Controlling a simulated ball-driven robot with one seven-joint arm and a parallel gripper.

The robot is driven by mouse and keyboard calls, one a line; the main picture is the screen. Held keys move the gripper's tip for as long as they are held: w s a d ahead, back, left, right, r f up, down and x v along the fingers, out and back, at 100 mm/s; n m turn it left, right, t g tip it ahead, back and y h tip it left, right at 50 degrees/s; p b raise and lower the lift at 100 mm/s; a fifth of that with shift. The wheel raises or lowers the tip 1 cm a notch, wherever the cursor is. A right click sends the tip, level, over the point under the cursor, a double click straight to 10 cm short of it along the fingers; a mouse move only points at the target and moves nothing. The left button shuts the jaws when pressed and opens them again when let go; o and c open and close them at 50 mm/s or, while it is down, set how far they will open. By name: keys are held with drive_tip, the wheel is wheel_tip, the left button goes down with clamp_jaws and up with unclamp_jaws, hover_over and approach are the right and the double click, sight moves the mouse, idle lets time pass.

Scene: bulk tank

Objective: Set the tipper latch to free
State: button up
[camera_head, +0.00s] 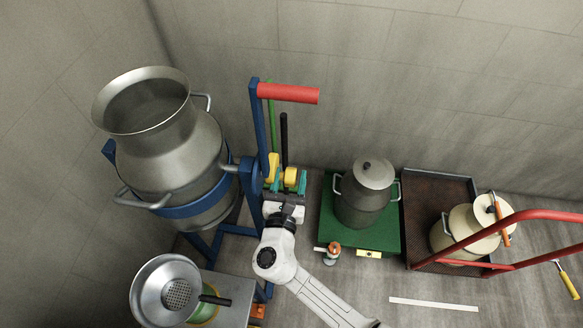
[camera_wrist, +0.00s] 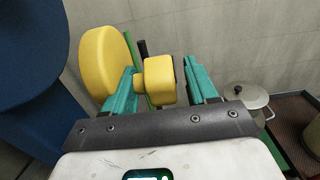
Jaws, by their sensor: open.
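The tipper (camera_head: 215,232) is a blue frame that carries a large grey metal can in a blue band, mouth tilted up. Its latch is yellow: a rounded plate (camera_head: 272,166) beside the blue upright and a small block (camera_head: 290,176) in front of it. In the wrist view the yellow block (camera_wrist: 160,80) shows between my teal fingers, and the yellow plate (camera_wrist: 104,62) is left of them. My gripper (camera_head: 288,187) is open around the block; the wrist view shows its spread fingers (camera_wrist: 163,88). Whether a finger touches the block I cannot tell.
A red-handled lever (camera_head: 288,94) stands above the latch on the blue upright. A lidded grey can (camera_head: 364,195) is on a green platform, and a cream can (camera_head: 470,230) on a red cart to the right. A funnel (camera_head: 166,293) is at lower left.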

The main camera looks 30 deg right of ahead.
sight(292, 171)
drive_tip(key=shift+x, duration=1.45)
drive_tip(key=c, duration=1)
drive_tip(key=shift+o, duration=0.2)
drive_tip(key=shift+r+p, duration=0.25)
drive_tip(key=shift+p, duration=0.45)
drive_tip(key=shift+g+y+p, duration=0.4)
drive_tip(key=shift+g+p, duration=0.2)
drive_tip(key=shift+p, duration=0.65)
drive_tip(key=shift+g+y+p, duration=0.3)
drive_tip(key=shift+g+p, duration=0.1)
drive_tip(key=shift+p, duration=0.55)
drive_tip(key=shift+f+g+y+p, duration=0.3)
drive_tip(key=shift+f+p, duration=0.15)
drive_tip(key=shift+p, duration=0.1)
drive_tip(key=o, duration=1)
drive_tip(key=shift+c, duration=0.2)
